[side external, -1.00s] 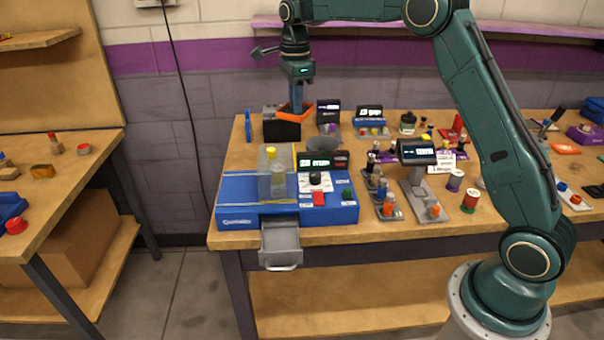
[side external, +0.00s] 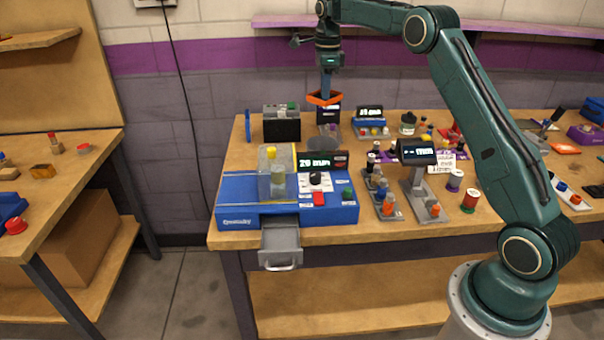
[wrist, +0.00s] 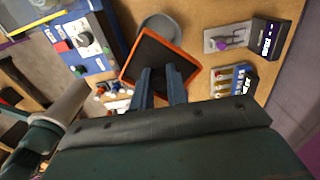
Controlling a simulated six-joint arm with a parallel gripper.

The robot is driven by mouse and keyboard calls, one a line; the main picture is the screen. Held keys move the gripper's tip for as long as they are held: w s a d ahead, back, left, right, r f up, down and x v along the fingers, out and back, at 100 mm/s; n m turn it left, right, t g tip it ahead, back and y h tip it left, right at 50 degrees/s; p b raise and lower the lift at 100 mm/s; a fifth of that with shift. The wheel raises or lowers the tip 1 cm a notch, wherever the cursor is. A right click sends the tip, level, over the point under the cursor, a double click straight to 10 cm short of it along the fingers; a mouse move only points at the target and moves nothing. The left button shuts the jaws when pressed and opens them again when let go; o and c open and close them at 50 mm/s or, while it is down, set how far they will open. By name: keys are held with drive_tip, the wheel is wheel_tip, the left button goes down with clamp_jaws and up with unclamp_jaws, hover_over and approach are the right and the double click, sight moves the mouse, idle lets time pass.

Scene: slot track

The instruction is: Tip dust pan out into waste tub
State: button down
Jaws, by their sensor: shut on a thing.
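The dust pan (side external: 323,98) is a shallow square pan with an orange rim. My gripper (side external: 326,92) is shut on it and holds it in the air above the back of the bench. In the wrist view the pan (wrist: 165,58) shows a dark inside beyond the fingers (wrist: 162,78); I cannot make out any contents. The grey round tub (side external: 322,144), which looks like the waste tub, stands on the bench below the pan. In the wrist view the tub (wrist: 160,21) is partly hidden behind the pan.
A black box (side external: 281,130) stands to the left of the pan. A dark display unit (side external: 329,113) stands close below it. A blue machine (side external: 240,190) with an open grey drawer (side external: 281,240) is in front. Small parts crowd the right side.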

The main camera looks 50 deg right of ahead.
sight(329, 101)
drive_tip(key=shift+f, duration=0.1)
drive_tip(key=shift+s+f+t, duration=0.25)
drive_tip(key=shift+f+t, duration=0.35)
drive_tip(key=shift+t, duration=0.45)
drive_tip(key=shift+s+f+t, duration=0.2)
drive_tip(key=shift+f+t, duration=0.35)
drive_tip(key=shift+t, duration=0.45)
drive_tip(key=shift+s+f+t, duration=0.25)
drive_tip(key=shift+f+t, duration=0.35)
drive_tip(key=shift+t, duration=0.45)
drive_tip(key=shift+s+f+t, duration=0.1)
drive_tip(key=shift+f+t, duration=0.4)
drive_tip(key=shift+t, duration=1.15)
drive_tip(key=shift+s+f+t, duration=0.1)
drive_tip(key=shift+f+t, duration=0.45)
drive_tip(key=shift+t, duration=1.05)
drive_tip(key=shift+f+t, duration=0.5)
drive_tip(key=shift+t, duration=1.15)
drive_tip(key=shift+a, duration=0.1)
